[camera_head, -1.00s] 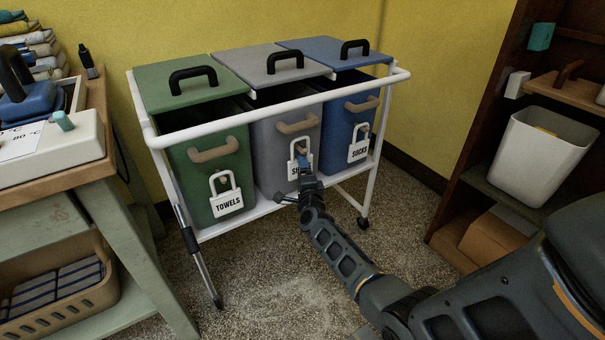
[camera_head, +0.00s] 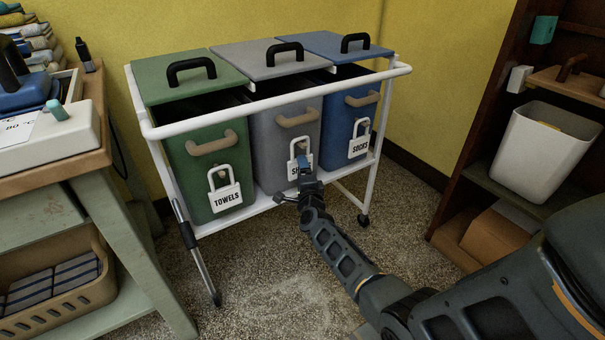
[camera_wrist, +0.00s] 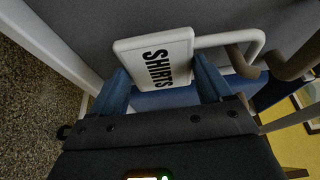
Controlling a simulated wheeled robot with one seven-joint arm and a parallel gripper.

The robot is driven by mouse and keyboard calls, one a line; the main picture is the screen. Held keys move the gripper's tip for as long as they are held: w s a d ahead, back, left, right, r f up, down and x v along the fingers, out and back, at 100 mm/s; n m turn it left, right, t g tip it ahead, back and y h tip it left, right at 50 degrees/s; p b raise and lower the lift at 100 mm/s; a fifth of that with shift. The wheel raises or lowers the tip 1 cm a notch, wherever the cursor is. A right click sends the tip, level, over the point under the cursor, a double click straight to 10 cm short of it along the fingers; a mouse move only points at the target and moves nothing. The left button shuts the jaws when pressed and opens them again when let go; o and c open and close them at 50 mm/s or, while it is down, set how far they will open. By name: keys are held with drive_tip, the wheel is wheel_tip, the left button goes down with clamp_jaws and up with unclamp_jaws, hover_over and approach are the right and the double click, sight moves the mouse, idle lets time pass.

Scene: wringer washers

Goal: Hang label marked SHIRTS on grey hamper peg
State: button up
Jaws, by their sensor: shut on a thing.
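The white label marked SHIRTS (camera_head: 294,170) is upright at the front of the grey hamper (camera_head: 268,150), the middle one of three. My gripper (camera_head: 305,168) is shut on the label and partly covers its text. In the wrist view, my gripper's blue fingers (camera_wrist: 160,75) hold the SHIRTS plate (camera_wrist: 153,55) from two sides. Its white loop (camera_wrist: 225,38) reaches the beige peg (camera_wrist: 241,62) of the grey hamper. The peg shows within the loop's opening; I cannot tell whether the loop bears on it.
The green hamper (camera_head: 205,165) carries a TOWELS label (camera_head: 227,199), and the blue hamper (camera_head: 345,120) a SOCKS label (camera_head: 359,147). A white cart rail (camera_head: 230,108) runs in front above them. A workbench (camera_head: 95,165) is left, a shelf (camera_head: 485,185) right. Open floor (camera_head: 265,270) lies in front.

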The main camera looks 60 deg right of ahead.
drive_tip(key=shift+f+b, duration=0.4)
drive_tip(key=shift+b, duration=0.05)
idle(0.5)
drive_tip(key=o, duration=1)
drive_tip(key=shift+c, duration=0.2)
drive_tip(key=shift+a, duration=0.1)
drive_tip(key=p+v, duration=0.1)
drive_tip(key=v, duration=0.6)
drive_tip(key=shift+s+a+p, duration=0.2)
drive_tip(key=shift+s+p, duration=0.05)
drive_tip(key=shift+p, duration=0.1)
